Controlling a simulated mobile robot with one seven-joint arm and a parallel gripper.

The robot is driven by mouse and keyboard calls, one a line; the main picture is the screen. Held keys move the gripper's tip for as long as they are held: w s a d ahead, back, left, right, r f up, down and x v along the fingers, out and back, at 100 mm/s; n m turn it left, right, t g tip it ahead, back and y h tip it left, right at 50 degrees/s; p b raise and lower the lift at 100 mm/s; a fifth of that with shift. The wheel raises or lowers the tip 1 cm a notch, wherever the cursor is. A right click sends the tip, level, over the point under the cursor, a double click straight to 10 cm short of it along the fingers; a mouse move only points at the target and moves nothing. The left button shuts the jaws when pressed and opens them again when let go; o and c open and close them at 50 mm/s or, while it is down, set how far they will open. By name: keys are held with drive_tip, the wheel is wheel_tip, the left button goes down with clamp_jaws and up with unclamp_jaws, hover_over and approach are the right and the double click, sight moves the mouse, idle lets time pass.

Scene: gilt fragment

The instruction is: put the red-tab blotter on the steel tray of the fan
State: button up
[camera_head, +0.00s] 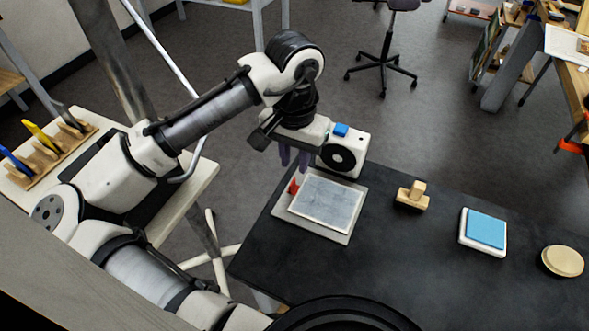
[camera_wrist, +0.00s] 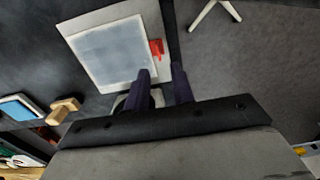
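The blotter (camera_head: 328,204) is a pale sheet with a grey-blue middle and a red tab (camera_head: 293,186). It lies flat on the steel tray (camera_head: 302,224), in front of the white fan (camera_head: 334,142) with a black round grille and a blue top button. In the wrist view the blotter (camera_wrist: 108,50), its red tab (camera_wrist: 156,48) and the tray's rim (camera_wrist: 92,20) show; the fan is mostly hidden behind my fingers. My gripper (camera_head: 294,166) is above the tray's left back corner, near the tab. In the wrist view my gripper (camera_wrist: 161,70) is open, with nothing between its fingers.
On the dark table (camera_head: 400,262) to the right stand a wooden stamp (camera_head: 412,197), a blue pad in a white case (camera_head: 484,231) and a round wooden disc (camera_head: 562,261). A side table at left holds a rack of tools (camera_head: 45,155). Bare table separates the items.

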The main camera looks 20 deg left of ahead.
wheel_tip(320, 180, up, 7)
drive_tip(key=shift+r, duration=0.15)
drive_tip(key=shift+c, duration=0.4)
idle(1.9)
